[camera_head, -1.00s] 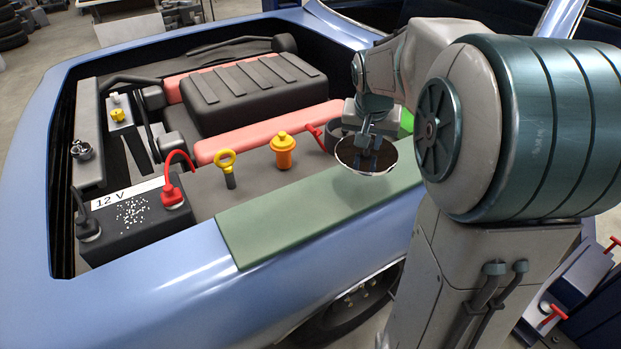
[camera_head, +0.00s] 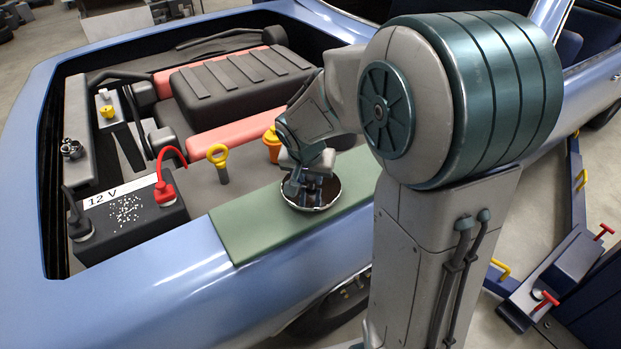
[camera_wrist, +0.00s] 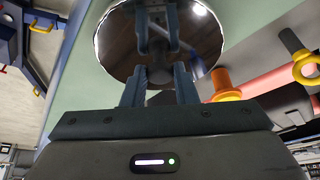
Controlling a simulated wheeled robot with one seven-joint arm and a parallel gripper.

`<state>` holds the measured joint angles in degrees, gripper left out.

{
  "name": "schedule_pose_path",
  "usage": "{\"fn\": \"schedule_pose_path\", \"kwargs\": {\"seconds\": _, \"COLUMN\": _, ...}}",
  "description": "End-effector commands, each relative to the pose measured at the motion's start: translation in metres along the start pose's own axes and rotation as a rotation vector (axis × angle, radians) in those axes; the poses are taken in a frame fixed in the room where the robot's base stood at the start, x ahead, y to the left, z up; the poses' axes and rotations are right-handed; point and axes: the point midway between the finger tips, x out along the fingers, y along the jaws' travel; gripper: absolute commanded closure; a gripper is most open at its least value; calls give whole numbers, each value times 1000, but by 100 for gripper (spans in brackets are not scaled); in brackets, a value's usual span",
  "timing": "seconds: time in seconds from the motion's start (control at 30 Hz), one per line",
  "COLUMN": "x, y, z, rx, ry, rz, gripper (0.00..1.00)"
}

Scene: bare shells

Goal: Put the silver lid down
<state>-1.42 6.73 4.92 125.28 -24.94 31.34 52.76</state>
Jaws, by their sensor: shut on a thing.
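The silver lid (camera_head: 331,203) is a round, shallow disc with a shiny rim and a dark inner face turned up. In the head view it is at the green mat (camera_head: 245,232) on the car's fender; whether it touches the mat I cannot tell. My gripper (camera_head: 313,192) comes down over its middle. In the wrist view the lid (camera_wrist: 118,45) fills the top centre, and my gripper (camera_wrist: 158,50) is shut on its central stem. Part of the lid is hidden behind the fingers.
An orange cap (camera_head: 271,150) and a yellow ring-handled dipstick (camera_head: 218,160) stand just behind the mat. A 12 V battery (camera_head: 130,212) with a red clamp (camera_head: 165,190) is at the left. The mat's left part is clear. Red-handled gear (camera_head: 560,265) stands on the floor at the right.

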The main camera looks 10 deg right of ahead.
Motion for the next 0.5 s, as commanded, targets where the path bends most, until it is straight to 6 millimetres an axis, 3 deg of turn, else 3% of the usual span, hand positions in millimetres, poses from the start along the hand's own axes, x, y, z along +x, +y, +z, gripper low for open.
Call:
{"fn": "schedule_pose_path", "kwargs": {"seconds": 0.1, "x": 12, "y": 0, "z": 5, "rx": -1, "ry": -1, "rz": 1, "gripper": 98}}
{"fn": "schedule_pose_path", "kwargs": {"seconds": 0.5, "x": 17, "y": 0, "z": 6, "rx": 0, "ry": 1, "rz": -1, "gripper": 98}}
